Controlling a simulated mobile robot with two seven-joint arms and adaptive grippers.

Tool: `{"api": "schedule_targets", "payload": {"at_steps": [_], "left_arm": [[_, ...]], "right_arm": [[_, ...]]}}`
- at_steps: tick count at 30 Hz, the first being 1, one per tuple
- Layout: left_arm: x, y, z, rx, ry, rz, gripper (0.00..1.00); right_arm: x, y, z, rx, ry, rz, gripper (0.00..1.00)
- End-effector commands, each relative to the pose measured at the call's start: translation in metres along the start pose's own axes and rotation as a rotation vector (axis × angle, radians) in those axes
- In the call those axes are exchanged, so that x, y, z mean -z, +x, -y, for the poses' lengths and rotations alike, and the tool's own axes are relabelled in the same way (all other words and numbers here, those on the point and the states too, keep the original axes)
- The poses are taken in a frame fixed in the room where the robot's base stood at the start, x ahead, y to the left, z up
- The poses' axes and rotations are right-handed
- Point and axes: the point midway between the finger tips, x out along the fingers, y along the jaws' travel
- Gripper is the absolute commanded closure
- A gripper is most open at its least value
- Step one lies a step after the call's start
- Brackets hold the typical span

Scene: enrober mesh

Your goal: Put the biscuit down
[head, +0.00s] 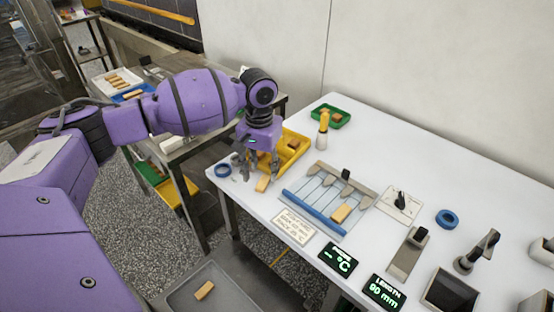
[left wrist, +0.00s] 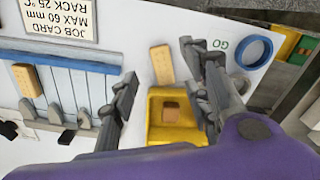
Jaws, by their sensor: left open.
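A tan biscuit (head: 263,184) lies flat on the white table beside the yellow tray (head: 303,152). In the left wrist view the biscuit (left wrist: 162,64) lies near the tray's edge, in the gap between my fingers. My left gripper (head: 260,172) is open, pointing down over the biscuit; its fingers (left wrist: 160,62) show apart on either side. I cannot tell how far above the table the fingertips are. Another biscuit (head: 342,213) rests on the slotted rack with the blue bar (head: 315,213). My right gripper is out of view.
A blue ring (head: 222,170) lies left of the gripper. The job card (head: 293,226) and two displays (head: 339,258) line the front edge. A green tray (head: 331,117) and a yellow-topped bottle (head: 323,127) stand behind. A grey bin (head: 222,306) below holds a biscuit.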

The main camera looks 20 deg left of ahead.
Motion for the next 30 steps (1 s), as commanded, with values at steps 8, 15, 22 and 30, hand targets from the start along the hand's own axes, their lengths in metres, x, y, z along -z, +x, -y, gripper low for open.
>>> {"api": "schedule_targets", "payload": {"at_steps": [8, 15, 22, 30], "left_arm": [[0.003, 0.04, 0.003, 0.0, 0.0, 0.002, 0.56], [0.004, 0.046, 0.004, 0.0, 0.0, -0.001, 0.56], [0.004, 0.046, 0.004, 0.0, 0.0, -0.001, 0.76], [0.004, 0.045, 0.004, 0.0, 0.0, -0.001, 0.93]], "right_arm": [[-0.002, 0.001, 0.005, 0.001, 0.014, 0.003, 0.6], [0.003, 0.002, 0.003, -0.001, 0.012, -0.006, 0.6], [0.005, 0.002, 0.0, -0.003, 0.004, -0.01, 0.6], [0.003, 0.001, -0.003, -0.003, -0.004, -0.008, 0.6]]}}
